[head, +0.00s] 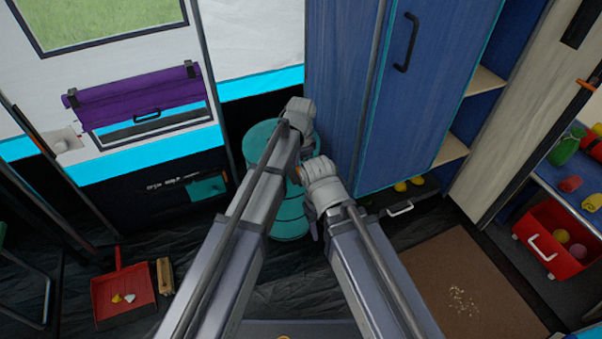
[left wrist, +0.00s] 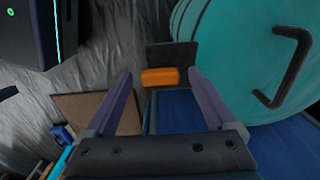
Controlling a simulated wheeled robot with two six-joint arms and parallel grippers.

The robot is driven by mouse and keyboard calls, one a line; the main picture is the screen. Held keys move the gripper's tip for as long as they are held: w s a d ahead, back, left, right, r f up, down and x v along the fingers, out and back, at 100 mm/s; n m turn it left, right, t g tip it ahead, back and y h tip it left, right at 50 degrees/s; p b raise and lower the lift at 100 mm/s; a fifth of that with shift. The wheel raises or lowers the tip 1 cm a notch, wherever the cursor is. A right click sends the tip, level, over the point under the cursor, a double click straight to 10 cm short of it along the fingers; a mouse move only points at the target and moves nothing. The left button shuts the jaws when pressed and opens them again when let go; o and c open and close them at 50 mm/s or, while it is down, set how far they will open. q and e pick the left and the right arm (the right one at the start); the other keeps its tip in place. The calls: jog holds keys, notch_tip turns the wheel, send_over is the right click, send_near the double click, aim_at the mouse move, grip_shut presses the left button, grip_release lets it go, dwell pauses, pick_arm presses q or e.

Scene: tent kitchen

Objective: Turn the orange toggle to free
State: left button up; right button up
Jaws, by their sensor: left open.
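The orange toggle (left wrist: 160,77) is a short block lying crosswise in front of a dark plate (left wrist: 172,56) in the left wrist view. My left gripper (left wrist: 159,72) is open, with one purple finger on each side of the toggle and a gap to each. I cannot tell how far the fingertips reach in depth. In the head view my left arm ends by the teal drum, and its fingers are hidden. My right wrist is beside it in that view, and its fingers cannot be made out clearly. No "free" marking is readable.
A teal drum (left wrist: 235,60) with a black handle stands close on the right in the left wrist view. In the head view a blue cabinet (head: 425,100) rises behind my arms. A red dustpan (head: 122,291) and a brown mat (head: 465,285) lie on the floor.

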pick_arm(q)
jog(key=c, duration=1.4)
jog(key=n, duration=0.8)
jog(key=shift+n, duration=0.3)
jog(key=n, duration=0.4)
jog(key=shift+n, duration=2.6)
